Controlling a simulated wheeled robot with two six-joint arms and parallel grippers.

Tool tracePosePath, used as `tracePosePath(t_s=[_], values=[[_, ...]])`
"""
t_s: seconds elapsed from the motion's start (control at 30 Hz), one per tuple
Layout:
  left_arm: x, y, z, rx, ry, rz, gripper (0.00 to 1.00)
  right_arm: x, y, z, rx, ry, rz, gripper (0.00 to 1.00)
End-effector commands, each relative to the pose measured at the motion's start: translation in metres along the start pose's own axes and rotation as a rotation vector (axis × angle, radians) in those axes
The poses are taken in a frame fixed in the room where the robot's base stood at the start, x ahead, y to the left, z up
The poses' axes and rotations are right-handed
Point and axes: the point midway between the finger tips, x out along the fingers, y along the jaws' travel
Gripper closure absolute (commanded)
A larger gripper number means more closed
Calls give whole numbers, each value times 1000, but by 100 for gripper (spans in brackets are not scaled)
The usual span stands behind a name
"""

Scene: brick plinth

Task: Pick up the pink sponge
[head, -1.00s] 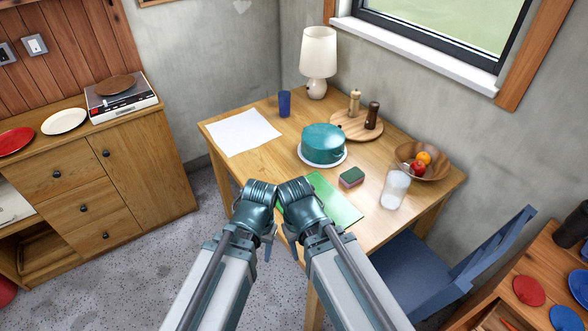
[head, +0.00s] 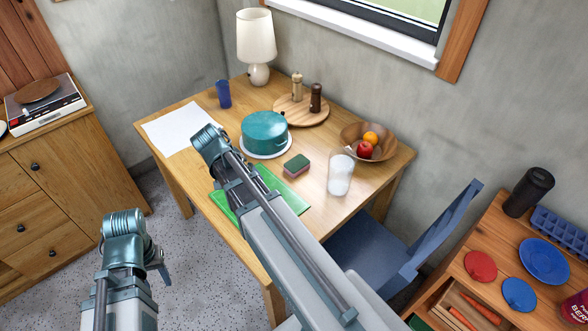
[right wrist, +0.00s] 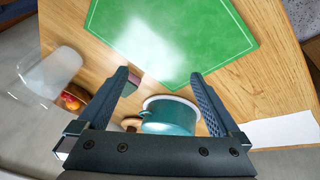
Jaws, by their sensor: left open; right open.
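The sponge (head: 296,166), with a green top and a pinkish lower side, lies on the wooden table (head: 323,204) between the teal pot and the glass. In the right wrist view, a small part of it (right wrist: 134,80) seems to show beside the left finger. My right gripper (right wrist: 160,76) is open and empty above the table. In the head view my right arm reaches over the green mat and hides that gripper. My left gripper (head: 158,264) is beside the table's left front side, over the floor; its jaws are open, with little of them showing.
A teal pot (head: 264,131) stands on a white plate behind the sponge. A glass (head: 340,175) and a fruit bowl (head: 382,152) are to its right. The green mat (head: 222,201) lies to its left, partly under my right arm. A blue chair (head: 375,255) stands at the table.

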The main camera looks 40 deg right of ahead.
Motion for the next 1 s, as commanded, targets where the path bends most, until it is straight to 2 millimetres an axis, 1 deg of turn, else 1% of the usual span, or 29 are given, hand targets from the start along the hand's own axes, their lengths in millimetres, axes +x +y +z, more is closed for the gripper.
tracePosePath(t_s=[0.03, 0.1, 0.2, 0.3, 0.43, 0.57, 0.67, 0.87, 1.0], values=[[6, 1, 0, 0, 0, 0, 50, 18, 11, -32, 129, 26, 26, 0], [9, 1, 0, 0, 0, 0, 50, 32, 30, -65, 289, 65, 53, 0], [12, 1, -1, 0, 0, 0, 50, 47, 54, -98, 460, 111, 80, 0], [14, 1, -1, 0, 0, 0, 50, 55, 71, -117, 564, 140, 96, 0], [14, 1, -1, 0, 0, 0, 50, 58, 79, -125, 617, 157, 101, 0], [15, 1, -1, 0, 0, 0, 50, 59, 80, -125, 620, 158, 101, 0], [20, 2, -1, 0, 0, 0, 50, 65, 80, -125, 620, 157, 101, 0], [42, 4, -2, 0, 0, 0, 50, 90, 81, -126, 618, 156, 102, 0], [62, 6, -4, 0, 0, 0, 50, 113, 84, -128, 619, 156, 102, 0]])
